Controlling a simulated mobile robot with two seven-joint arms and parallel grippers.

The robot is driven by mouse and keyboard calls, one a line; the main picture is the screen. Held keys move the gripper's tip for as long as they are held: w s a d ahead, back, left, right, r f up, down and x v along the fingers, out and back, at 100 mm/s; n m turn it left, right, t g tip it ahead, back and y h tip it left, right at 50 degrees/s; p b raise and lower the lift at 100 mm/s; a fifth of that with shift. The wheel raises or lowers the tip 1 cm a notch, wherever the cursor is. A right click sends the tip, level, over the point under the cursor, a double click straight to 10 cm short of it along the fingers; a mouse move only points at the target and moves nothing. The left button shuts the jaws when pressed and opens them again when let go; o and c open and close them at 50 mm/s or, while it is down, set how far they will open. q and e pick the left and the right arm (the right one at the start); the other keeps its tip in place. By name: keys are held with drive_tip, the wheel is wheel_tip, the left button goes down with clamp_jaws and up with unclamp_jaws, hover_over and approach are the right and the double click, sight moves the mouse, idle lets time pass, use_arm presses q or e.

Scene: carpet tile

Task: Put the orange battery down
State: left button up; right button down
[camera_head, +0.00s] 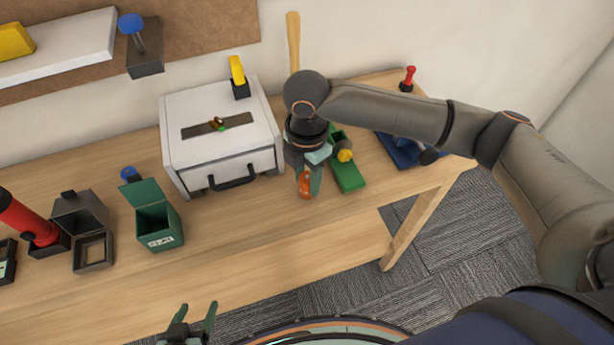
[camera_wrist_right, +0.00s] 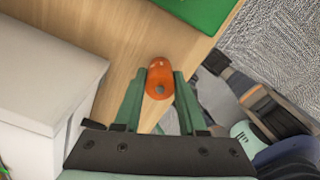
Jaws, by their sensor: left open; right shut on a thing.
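The orange battery (camera_head: 305,184) is between the fingers of my right gripper (camera_head: 308,180), over the front part of the wooden table in the head view. In the right wrist view the orange battery (camera_wrist_right: 160,78) sits between the two green fingertips of my right gripper (camera_wrist_right: 159,88), which is shut on it. I cannot tell whether the battery touches the tabletop. My left gripper (camera_head: 194,322) is open and empty at the bottom of the head view, in front of the table edge.
A white drawer box (camera_head: 222,137) stands left of the right gripper. A green tray (camera_head: 347,174) lies close on its right. A green open box (camera_head: 156,218) and a black holder (camera_head: 93,252) stand further left. The wooden tabletop (camera_head: 255,220) is clear in front of the drawer box.

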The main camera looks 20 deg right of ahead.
sight(307, 178)
drive_tip(key=shift+f, duration=0.15)
drive_tip(key=shift+c, duration=2.4)
unclamp_jaws()
drive_tip(key=shift+f, duration=0.1)
wheel_tip(307, 178, up, 12)
drive_tip(key=shift+r+p, duration=0.2)
drive_tip(key=shift+p, duration=0.1)
